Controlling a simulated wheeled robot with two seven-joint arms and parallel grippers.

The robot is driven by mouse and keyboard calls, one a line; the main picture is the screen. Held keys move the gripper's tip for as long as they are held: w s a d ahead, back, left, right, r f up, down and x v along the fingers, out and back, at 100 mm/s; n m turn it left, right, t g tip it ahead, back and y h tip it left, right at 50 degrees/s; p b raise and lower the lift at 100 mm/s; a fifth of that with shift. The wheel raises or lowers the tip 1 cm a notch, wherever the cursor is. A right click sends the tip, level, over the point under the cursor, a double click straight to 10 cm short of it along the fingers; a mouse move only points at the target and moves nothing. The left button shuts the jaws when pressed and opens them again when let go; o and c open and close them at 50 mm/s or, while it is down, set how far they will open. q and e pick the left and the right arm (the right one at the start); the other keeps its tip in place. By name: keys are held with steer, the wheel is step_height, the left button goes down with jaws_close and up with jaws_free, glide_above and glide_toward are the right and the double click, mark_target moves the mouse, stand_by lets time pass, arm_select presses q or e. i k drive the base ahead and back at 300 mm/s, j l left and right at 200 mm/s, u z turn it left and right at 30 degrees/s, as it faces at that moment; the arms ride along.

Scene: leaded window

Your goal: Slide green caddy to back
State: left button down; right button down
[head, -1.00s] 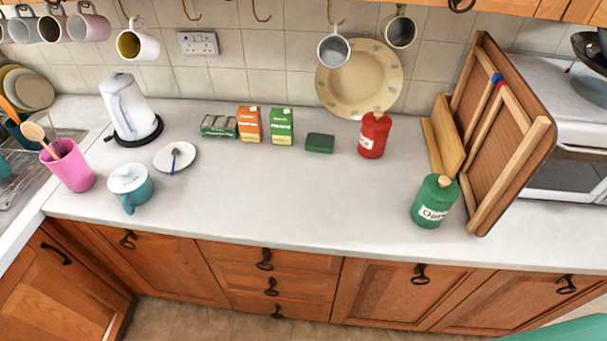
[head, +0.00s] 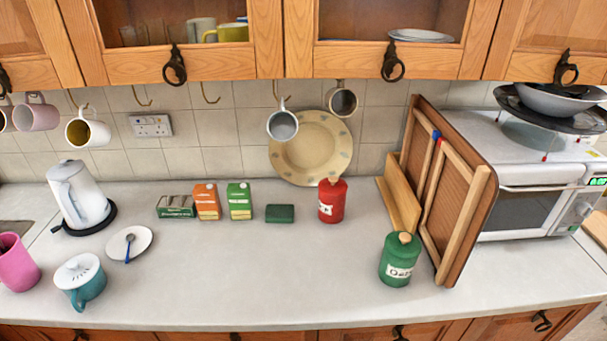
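The green caddy (head: 397,262) is a round canister with a wooden knob and a white label. It stands upright near the front of the counter (head: 240,285), right of the middle, just left of the leaning wooden trays. A red caddy (head: 331,201) of similar shape stands farther back and to the left, in front of a leaning plate. Neither of my grippers is in the head view.
Wooden trays (head: 452,200) lean right of the green caddy. A dark green block (head: 280,213), cartons (head: 240,201), a kettle (head: 80,195), a saucer (head: 128,243) and a teal lidded mug (head: 80,281) stand left. The counter left of the green caddy is clear.

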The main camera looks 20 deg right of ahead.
mark_target(395, 272)
steer(key=z, duration=1.25)
